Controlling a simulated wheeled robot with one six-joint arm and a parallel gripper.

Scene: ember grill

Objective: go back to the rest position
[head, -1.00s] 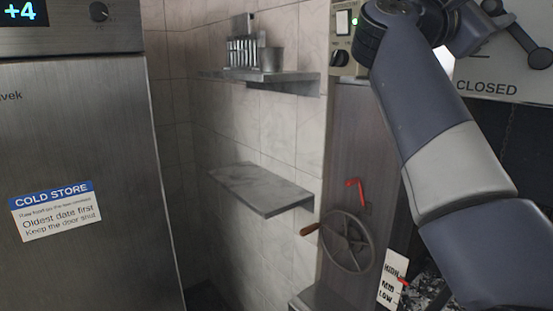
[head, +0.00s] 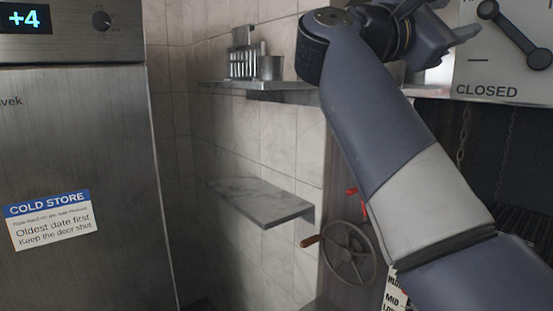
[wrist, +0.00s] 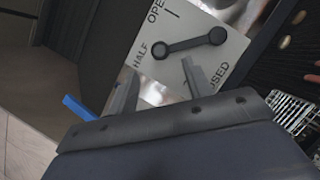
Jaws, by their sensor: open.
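My gripper (head: 440,22) is at the upper right of the head view, at the end of my raised arm. In the wrist view my gripper (wrist: 158,82) has its two fingers apart with nothing between them. Beyond the fingers is a white plate (wrist: 180,28) marked OPEN, HALF and CLOSED, with a dark two-knobbed lever (wrist: 190,42). The same plate (head: 475,70) shows at the right edge of the head view, partly cut off. My gripper looks apart from the lever, though the distance is hard to judge.
A steel cold store (head: 90,150) stands at left. Two wall shelves, upper (head: 262,87) and lower (head: 262,205), fill the corner; the upper one holds metal containers (head: 245,65). A handwheel (head: 349,255) is partly behind my arm. A wire rack (wrist: 292,110) is at right in the wrist view.

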